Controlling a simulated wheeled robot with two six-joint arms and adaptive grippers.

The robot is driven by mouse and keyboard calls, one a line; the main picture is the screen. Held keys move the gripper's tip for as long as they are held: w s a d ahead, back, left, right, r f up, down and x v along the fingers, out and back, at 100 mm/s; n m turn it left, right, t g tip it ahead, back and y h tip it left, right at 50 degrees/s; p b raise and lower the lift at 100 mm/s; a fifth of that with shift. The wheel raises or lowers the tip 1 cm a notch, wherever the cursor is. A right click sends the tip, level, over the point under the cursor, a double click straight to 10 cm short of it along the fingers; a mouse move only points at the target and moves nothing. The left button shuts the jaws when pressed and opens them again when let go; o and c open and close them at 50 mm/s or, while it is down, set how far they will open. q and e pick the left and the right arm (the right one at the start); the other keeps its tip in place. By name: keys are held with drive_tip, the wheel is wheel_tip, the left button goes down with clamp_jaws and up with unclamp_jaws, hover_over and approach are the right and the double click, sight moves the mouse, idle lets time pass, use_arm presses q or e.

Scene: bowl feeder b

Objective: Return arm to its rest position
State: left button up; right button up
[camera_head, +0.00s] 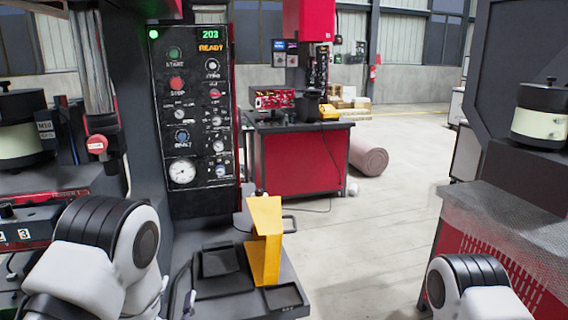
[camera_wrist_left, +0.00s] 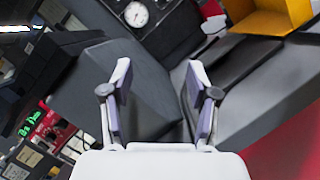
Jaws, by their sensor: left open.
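My left arm (camera_head: 95,255) comes in at the lower left of the head view, in front of the machine. My left gripper (camera_wrist_left: 158,82) shows clearly in the left wrist view. Its two fingers are apart, with nothing between them but a dark grey surface behind. In the head view my left gripper is mostly hidden by the arm. My right arm (camera_head: 470,285) shows at the lower right of the head view, but its gripper is not in view.
A black control panel (camera_head: 192,105) reads READY. A grey shelf with trays (camera_head: 222,262) carries a yellow bracket (camera_head: 264,240), which also shows in the left wrist view (camera_wrist_left: 265,18). A red bench (camera_head: 300,162) stands behind. A perforated machine guard (camera_head: 505,235) is at right. Open floor lies between.

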use_arm(q)
drive_tip(key=s+a+f+m+g, duration=0.1)
drive_tip(key=s+f+m+g, duration=0.2)
drive_tip(key=f, duration=0.4)
drive_tip(key=s+a+f+m+g+p, duration=0.1)
drive_tip(key=s+f+g, duration=0.2)
drive_tip(key=s+f, duration=0.3)
drive_tip(key=s+a+f+m+g, duration=0.2)
drive_tip(key=s+f+g, duration=0.15)
drive_tip(key=f, duration=0.45)
drive_tip(key=s+f+m+g, duration=0.4)
drive_tip(key=s+m+g, duration=0.1)
drive_tip(key=s+m, duration=0.5)
drive_tip(key=s+d+f+m+g, duration=0.1)
drive_tip(key=s+f+m+g, duration=0.2)
drive_tip(key=s+m, duration=0.7)
drive_tip(key=g, duration=0.2)
drive_tip(key=shift+s+d+f+m+g+h, duration=0.2)
drive_tip(key=shift+d+f+m+g+h, duration=0.1)
drive_tip(key=shift+f+g+h, duration=0.1)
